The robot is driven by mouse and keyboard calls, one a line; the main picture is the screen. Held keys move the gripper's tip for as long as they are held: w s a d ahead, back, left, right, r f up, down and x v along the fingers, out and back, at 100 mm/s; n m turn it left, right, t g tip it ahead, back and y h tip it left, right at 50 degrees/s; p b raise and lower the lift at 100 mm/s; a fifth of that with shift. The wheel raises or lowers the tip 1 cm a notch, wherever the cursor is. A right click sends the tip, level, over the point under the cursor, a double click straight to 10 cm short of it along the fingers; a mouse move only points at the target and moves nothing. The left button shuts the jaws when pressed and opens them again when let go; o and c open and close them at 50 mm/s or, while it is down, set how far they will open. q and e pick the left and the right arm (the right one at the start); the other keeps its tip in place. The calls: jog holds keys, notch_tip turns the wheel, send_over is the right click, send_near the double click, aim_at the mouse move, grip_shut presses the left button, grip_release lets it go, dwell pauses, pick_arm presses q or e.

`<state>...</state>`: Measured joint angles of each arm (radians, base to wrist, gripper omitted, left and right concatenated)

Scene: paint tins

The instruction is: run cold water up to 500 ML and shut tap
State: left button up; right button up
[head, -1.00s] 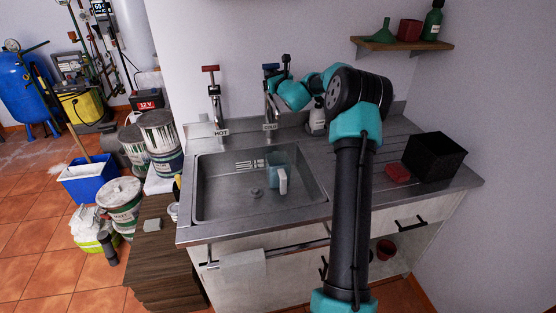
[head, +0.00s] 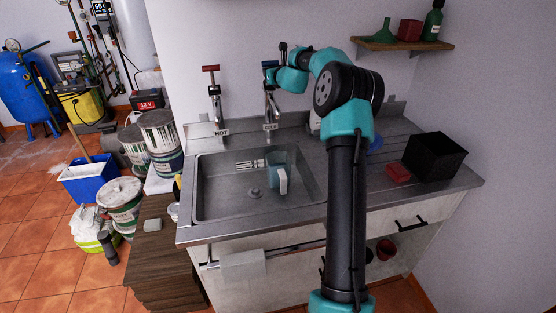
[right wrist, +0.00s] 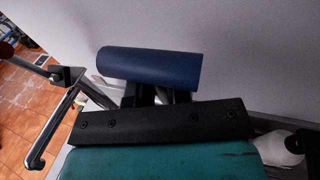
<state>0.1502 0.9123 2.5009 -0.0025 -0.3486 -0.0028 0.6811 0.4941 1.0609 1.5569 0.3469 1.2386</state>
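The cold tap (head: 269,98) stands at the back of the sink, its blue handle (head: 270,65) on top. The blue handle (right wrist: 150,66) fills the middle of the right wrist view, just beyond my right gripper (right wrist: 160,95). It hides the fingertips, so I cannot tell if they grip it. In the head view my right gripper (head: 283,52) is small and dark, close beside the handle. A bluish jug (head: 276,168) with a pale handle stands in the sink below the cold spout. Its level and marks are too small to read. I see no clear water stream. My left gripper is out of view.
The hot tap (head: 213,95) with a red handle stands left of the cold one. A black bin (head: 435,157) and a red sponge (head: 398,173) sit on the right drainboard. A white bottle (right wrist: 300,140) is low at right in the wrist view.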

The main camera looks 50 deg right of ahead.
jog(key=o, duration=0.6)
jog(key=shift+c, duration=0.2)
